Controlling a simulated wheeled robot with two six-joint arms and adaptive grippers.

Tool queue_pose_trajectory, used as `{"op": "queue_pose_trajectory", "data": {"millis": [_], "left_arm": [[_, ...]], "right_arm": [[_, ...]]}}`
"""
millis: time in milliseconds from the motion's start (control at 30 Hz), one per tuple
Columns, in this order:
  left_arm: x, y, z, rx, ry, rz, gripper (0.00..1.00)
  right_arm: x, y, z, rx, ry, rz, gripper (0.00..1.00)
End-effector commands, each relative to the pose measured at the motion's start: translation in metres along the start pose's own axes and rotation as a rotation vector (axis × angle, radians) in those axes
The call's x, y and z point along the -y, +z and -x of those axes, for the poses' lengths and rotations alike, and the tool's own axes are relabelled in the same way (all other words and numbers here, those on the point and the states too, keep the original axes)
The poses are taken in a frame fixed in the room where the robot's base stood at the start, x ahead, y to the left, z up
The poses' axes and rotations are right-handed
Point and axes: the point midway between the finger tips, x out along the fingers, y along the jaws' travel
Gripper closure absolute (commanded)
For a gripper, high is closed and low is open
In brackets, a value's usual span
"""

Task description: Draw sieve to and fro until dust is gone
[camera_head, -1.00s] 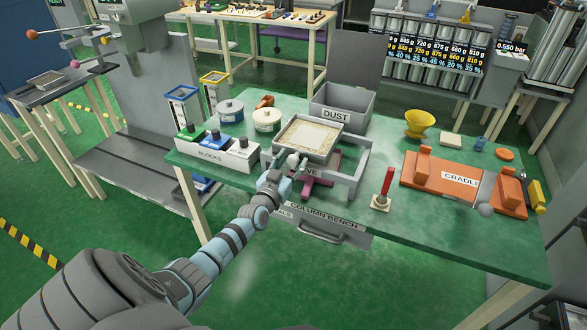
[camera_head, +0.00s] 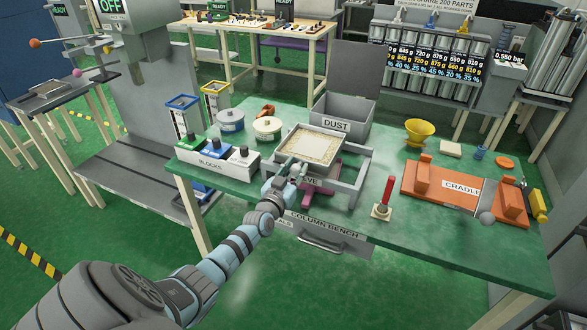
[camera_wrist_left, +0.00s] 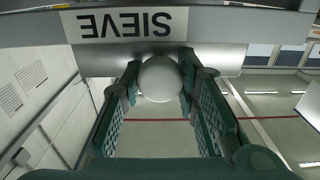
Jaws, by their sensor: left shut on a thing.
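The sieve (camera_head: 313,149) is a square tray with a pale, dusty-looking layer on its mesh. It sits in a grey frame (camera_head: 362,172) on the green column bench (camera_head: 430,240). My left gripper (camera_head: 291,173) is at the sieve's near left side. In the left wrist view its two green-padded fingers (camera_wrist_left: 160,95) are shut on the sieve's white ball knob (camera_wrist_left: 160,78), below the upside-down SIEVE label (camera_wrist_left: 125,24). Pale material still shows on the mesh. The right gripper is not in view.
An open grey DUST bin (camera_head: 345,107) stands behind the sieve. The bench's front right is clear.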

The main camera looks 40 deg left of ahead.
Motion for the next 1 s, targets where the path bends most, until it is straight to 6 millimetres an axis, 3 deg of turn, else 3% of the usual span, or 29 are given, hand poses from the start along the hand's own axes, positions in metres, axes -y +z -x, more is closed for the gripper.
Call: {"op": "queue_pose_trajectory", "data": {"millis": [100, 300, 633, 667, 767, 1000], "left_arm": [[-0.024, -0.003, 0.001, 0.008, 0.002, 0.006, 1.0], [-0.059, -0.001, 0.001, 0.008, 0.002, 0.003, 1.0], [-0.064, 0.0, 0.001, 0.004, 0.001, 0.0, 1.0], [-0.064, 0.0, 0.001, 0.004, 0.001, 0.0, 0.69], [-0.064, 0.0, 0.001, 0.004, 0.001, 0.001, 0.53], [-0.064, 0.0, 0.001, 0.004, 0.002, 0.001, 0.51]], "right_arm": [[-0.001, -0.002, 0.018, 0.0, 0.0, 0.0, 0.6], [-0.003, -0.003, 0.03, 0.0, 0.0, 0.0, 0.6], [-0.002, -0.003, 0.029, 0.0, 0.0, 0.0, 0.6], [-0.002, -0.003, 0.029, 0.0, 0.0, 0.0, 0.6], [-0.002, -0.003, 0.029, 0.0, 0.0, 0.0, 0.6], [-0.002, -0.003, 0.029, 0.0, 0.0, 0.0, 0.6]]}}
